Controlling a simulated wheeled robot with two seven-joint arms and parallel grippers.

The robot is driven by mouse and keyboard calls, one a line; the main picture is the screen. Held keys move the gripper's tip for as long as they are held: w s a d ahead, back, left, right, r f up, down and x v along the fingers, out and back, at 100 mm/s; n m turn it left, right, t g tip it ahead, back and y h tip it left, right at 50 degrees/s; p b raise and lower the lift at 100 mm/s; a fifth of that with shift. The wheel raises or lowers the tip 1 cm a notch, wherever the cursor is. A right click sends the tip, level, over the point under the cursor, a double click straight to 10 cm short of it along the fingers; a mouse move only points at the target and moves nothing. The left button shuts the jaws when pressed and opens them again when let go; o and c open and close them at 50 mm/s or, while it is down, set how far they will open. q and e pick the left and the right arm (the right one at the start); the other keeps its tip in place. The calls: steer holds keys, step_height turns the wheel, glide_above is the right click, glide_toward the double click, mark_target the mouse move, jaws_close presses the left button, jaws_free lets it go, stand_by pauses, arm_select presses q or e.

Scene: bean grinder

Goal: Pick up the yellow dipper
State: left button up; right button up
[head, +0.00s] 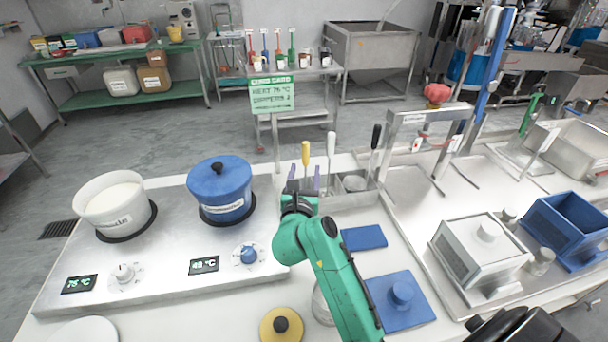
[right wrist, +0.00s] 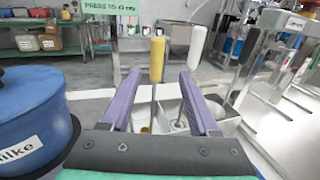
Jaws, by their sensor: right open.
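The yellow dipper's lower end is partly hidden. My left gripper is out of view.
A blue lidded pot (head: 220,189) and an open white pot (head: 114,203) stand on the stove (head: 170,265) to the left. A metal frame (head: 392,135) rises right of the holder.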

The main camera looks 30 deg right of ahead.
mark_target(307, 147)
steer(key=x, duration=0.4)
steer(key=shift+r+p, duration=0.4)
steer(key=x, duration=0.3)
steer(key=p+x, duration=0.1)
steer(key=x, duration=0.3)
steer(key=shift+w+a, duration=0.15)
steer(key=shift+a, duration=0.2)
steer(key=shift+w+d+f, duration=0.2)
steer(key=shift+w, duration=0.05)
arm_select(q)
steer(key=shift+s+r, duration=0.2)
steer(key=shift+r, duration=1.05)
arm_select(e)
steer(key=shift+s, duration=0.1)
jaws_close()
